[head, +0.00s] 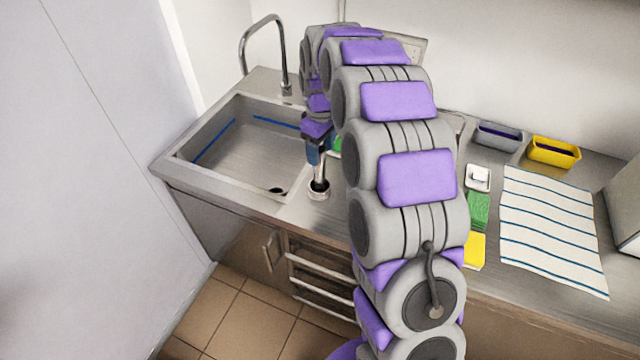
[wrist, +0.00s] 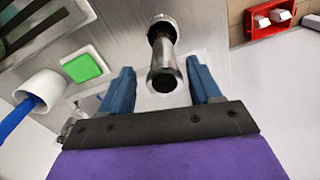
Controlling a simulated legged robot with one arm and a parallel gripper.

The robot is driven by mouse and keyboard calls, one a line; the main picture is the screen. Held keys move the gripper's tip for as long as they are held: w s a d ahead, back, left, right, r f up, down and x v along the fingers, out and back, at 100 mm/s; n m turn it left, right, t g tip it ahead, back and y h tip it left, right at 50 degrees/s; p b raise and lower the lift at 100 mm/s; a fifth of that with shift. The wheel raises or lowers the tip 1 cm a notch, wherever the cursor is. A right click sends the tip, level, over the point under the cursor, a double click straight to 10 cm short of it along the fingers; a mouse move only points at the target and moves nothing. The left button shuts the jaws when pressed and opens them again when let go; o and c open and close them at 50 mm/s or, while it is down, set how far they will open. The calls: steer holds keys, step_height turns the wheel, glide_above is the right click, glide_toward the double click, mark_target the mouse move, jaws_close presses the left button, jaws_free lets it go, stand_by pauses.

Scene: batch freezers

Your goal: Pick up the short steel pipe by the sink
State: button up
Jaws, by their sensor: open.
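The short steel pipe (head: 319,186) stands upright on the steel counter, just right of the sink basin (head: 225,135). In the wrist view the shiny pipe (wrist: 163,52) shows a wider flange at its far end and a dark open end nearer me. My gripper (head: 319,152) is directly above the pipe in the head view, pointing down. In the wrist view my gripper (wrist: 160,68) is open, with one blue finger on each side of the pipe's near end. Gaps show between pipe and fingers, and nothing is held.
A curved faucet (head: 268,50) rises behind the basin. A green pad (wrist: 83,64) and a white cup (wrist: 40,88) with a blue handle lie left in the wrist view. A red tray (wrist: 262,32) is upper right there. A striped cloth (head: 550,225) lies right.

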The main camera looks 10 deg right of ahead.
mark_target(320, 162)
steer(key=f, duration=0.2)
steer(key=a+f+b, duration=0.1)
steer(key=f, duration=0.1)
steer(key=shift+f+b, duration=0.3)
steer(key=shift+f, duration=0.1)
steer(key=shift+s+d, duration=0.1)
steer(key=shift+d, duration=0.5)
steer(key=c, duration=0.6)
steer(key=shift+a, duration=0.2)
steer(key=shift+c, duration=1.4)
steer(key=shift+a, duration=0.2)
steer(key=shift+c, duration=0.5)
steer(key=shift+r, duration=0.15)
